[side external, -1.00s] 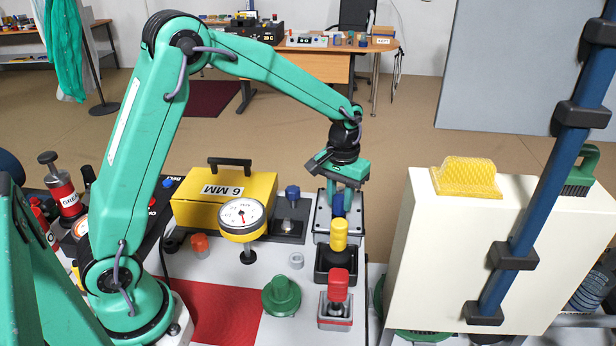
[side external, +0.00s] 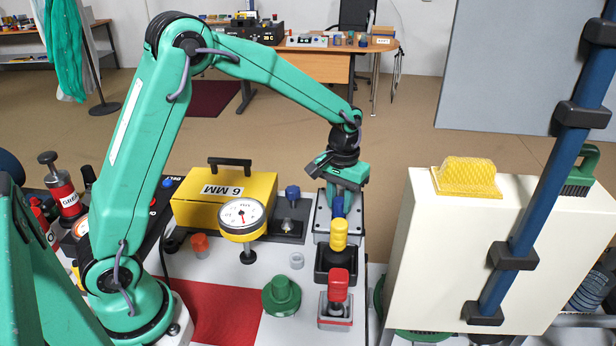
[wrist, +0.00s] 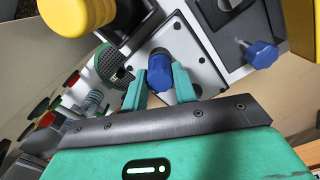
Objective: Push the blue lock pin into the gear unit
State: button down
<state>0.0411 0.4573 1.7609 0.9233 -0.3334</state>
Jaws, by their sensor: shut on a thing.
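The blue lock pin (side external: 338,207) stands below my gripper (side external: 343,197), over the grey plate of the gear unit (side external: 348,228). In the wrist view, the blue head of the pin (wrist: 159,72) sits between the two green fingers of my gripper (wrist: 160,88). My gripper is shut on it from above. Behind the head, the light plate of the gear unit (wrist: 197,80) shows dark corner screws. The pin's lower end is hidden, so I cannot tell how deep it sits.
Another blue knob (side external: 292,192) stands to the left, near a dial gauge (side external: 242,218) and a yellow case (side external: 220,200). A cream cabinet (side external: 430,260) stands to the right.

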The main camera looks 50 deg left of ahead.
aim_at(340, 200)
jog(key=shift+f, duration=0.2)
jog(key=c, duration=1)
grip_release()
jog(key=shift+c, duration=1.6)
jog(key=shift+r, duration=0.15)
jog(key=shift+r, duration=3.4)
